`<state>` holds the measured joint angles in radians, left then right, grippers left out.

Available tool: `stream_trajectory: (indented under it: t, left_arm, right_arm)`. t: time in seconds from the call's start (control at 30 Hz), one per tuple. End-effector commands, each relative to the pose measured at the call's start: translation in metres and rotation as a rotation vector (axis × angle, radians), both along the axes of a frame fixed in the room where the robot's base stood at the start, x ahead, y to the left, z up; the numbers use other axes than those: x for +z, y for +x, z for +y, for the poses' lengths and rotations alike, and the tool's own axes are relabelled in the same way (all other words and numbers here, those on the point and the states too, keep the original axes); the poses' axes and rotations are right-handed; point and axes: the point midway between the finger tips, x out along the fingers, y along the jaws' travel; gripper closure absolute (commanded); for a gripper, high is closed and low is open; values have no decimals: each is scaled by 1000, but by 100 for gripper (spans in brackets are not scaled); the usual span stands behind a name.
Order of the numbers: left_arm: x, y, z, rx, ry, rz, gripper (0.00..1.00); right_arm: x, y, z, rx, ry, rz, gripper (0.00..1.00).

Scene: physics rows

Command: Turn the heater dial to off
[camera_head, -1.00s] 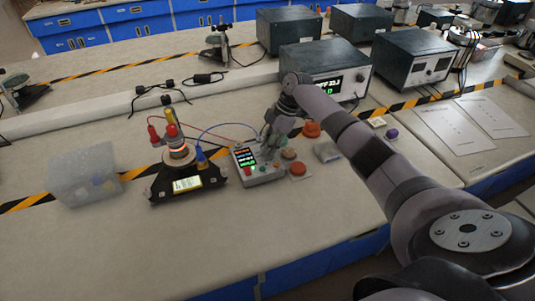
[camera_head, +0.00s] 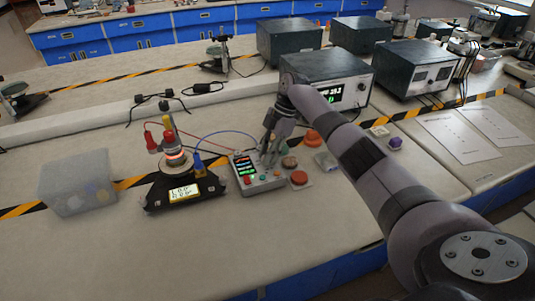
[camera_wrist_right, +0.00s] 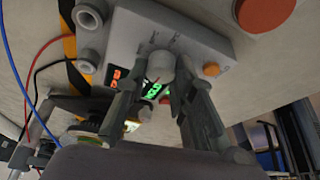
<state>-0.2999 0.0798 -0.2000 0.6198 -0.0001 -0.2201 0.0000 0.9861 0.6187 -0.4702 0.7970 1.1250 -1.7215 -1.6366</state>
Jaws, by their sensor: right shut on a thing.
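The grey control box (camera_head: 257,183) stands on the bench with a small lit screen (camera_head: 244,166). My right gripper (camera_head: 269,158) reaches down to its top from the right. In the right wrist view a pale round dial (camera_wrist_right: 160,66) on the box (camera_wrist_right: 196,42) sits between the two fingertips of my right gripper (camera_wrist_right: 160,78), which are shut on it. The dial is hidden behind the fingers in the head view, and I cannot read its setting. The heater (camera_head: 176,162) glows orange-red on a black stand with a lit readout. My left gripper is not in view.
Red and blue cables run between the heater and box. Red-orange round buttons (camera_head: 299,178) and (camera_head: 313,138) lie right of the box. A translucent bin (camera_head: 75,190) stands left. A power supply (camera_head: 322,68) stands behind. The front bench is clear.

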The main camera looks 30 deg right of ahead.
Motion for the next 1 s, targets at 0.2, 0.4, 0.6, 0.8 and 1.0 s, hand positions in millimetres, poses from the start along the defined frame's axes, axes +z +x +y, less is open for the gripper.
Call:
stream_trajectory:
  t: [0.2, 0.4, 0.6, 0.8, 1.0]
  left_arm:
    - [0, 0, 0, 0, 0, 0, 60]
    - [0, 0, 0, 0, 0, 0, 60]
    - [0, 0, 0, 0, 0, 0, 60]
    - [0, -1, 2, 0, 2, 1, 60]
    - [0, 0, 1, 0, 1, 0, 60]
  right_arm:
    - [0, 0, 0, 0, -1, 0, 68]
    - [0, 0, 0, -1, 0, 0, 56]
    - [0, 0, 0, -1, 0, 0, 56]
    - [9, 0, -4, -2, 0, -1, 56]
    - [45, 1, -18, -2, 1, -5, 56]
